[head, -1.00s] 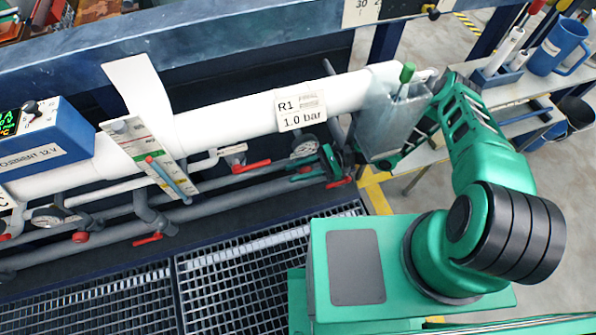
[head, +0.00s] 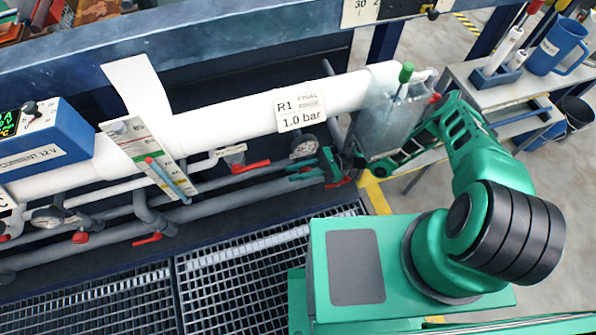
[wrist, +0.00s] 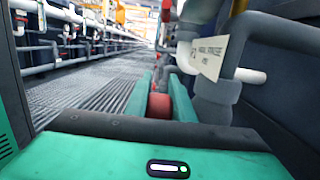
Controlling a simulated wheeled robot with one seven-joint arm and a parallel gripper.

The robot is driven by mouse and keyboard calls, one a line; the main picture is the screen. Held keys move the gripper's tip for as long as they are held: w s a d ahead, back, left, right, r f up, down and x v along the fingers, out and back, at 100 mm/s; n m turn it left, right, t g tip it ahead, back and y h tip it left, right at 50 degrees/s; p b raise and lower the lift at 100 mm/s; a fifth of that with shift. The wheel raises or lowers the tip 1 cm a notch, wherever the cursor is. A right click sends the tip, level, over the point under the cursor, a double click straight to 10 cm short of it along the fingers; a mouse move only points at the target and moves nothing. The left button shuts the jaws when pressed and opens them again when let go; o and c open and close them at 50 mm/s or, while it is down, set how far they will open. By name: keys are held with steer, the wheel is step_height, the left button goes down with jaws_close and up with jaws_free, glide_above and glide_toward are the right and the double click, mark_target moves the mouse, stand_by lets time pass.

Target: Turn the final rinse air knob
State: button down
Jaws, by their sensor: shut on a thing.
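A red knob (wrist: 158,106) sits between the two green fingers of my gripper (wrist: 157,92) in the wrist view, with the fingers shut on its sides. A small tag (wrist: 208,55) hangs on the pipework just right of the knob; its print is blurred. In the head view my gripper (head: 318,168) points left at the pipework, low and right of the R1 final rinse 1.0 bar sign (head: 300,109). The knob cannot be made out there, between or behind the fingers.
A pressure gauge (head: 304,146) is just above left of the gripper. Red-handled valves (head: 250,166) line the grey pipes. A metal box (head: 393,118) stands close to my arm. Grating (head: 250,265) lies below; a side table (head: 512,88) is at right.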

mark_target(310, 168)
steer(key=c, duration=2.5)
jaws_free()
steer(key=shift+w+r, duration=0.1)
steer(key=shift+w, duration=0.4)
steer(key=shift+c, duration=0.2)
steer(key=o, duration=0.7)
steer(key=shift+o, duration=0.2)
steer(key=shift+s, duration=0.1)
steer(key=v, duration=1.1)
